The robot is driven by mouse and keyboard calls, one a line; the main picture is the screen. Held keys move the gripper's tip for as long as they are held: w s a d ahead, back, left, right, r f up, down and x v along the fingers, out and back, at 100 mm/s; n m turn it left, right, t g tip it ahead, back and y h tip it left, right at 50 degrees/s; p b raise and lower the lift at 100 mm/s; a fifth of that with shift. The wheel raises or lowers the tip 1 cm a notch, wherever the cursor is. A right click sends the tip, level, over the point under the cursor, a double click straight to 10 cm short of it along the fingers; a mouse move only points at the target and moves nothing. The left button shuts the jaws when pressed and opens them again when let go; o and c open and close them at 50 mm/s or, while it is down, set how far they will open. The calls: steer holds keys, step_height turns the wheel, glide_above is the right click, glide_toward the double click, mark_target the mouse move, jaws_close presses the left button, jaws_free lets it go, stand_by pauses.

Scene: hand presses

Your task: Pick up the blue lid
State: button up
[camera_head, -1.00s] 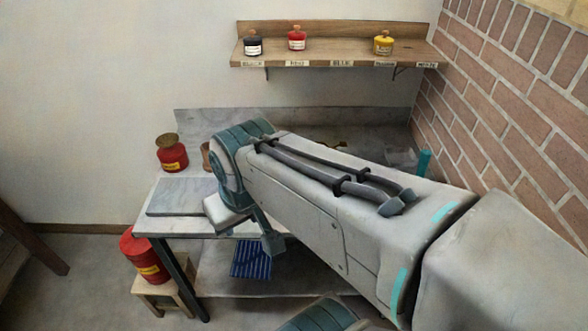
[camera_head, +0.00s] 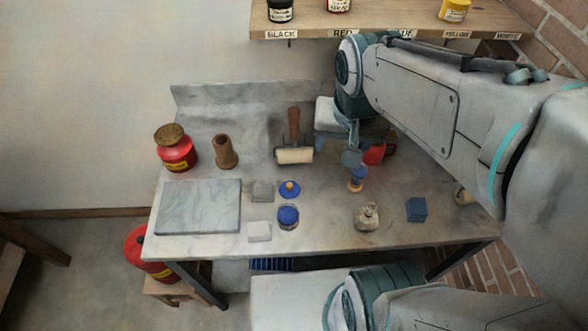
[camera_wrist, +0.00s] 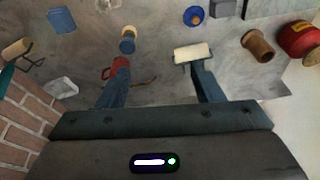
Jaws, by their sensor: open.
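The blue lid (camera_head: 289,189), round with a small knob, lies on the marble worktop (camera_head: 330,225) just behind a small jar of blue ink (camera_head: 288,216). In the wrist view the lid (camera_wrist: 193,17) shows near the top edge, right of centre. My gripper (camera_head: 350,156) is over the back of the table, right of the lid and apart from it. In the wrist view my gripper (camera_wrist: 158,84) has its two fingers spread, with nothing held between them. In the head view one finger is partly hidden.
A brayer (camera_head: 294,153) lies behind the lid, and a grey block (camera_head: 263,191) is close on its left. Between lid and gripper stands a blue-topped wooden tool (camera_head: 358,178). A red object (camera_head: 374,153) is beside the gripper. A stone slab (camera_head: 199,206) lies left.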

steer(key=w+a+f+m+g+b, duration=0.35)
steer(key=w+a+f+m, duration=0.35)
steer(key=w+a+f, duration=0.4)
glide_above(289, 185)
steer(key=shift+t, duration=0.25)
steer(key=f, duration=0.6)
steer(key=w+f, duration=0.1)
steer(key=f, duration=0.2)
steer(key=shift+a+f, duration=0.15)
steer(key=shift+f, duration=0.05)
steer(key=f, duration=0.2)
steer(key=s+f, duration=0.1)
steer(key=f, duration=0.1)
steer(key=shift+d+f, duration=0.2)
steer(key=shift+f, duration=0.6)
jaws_close()
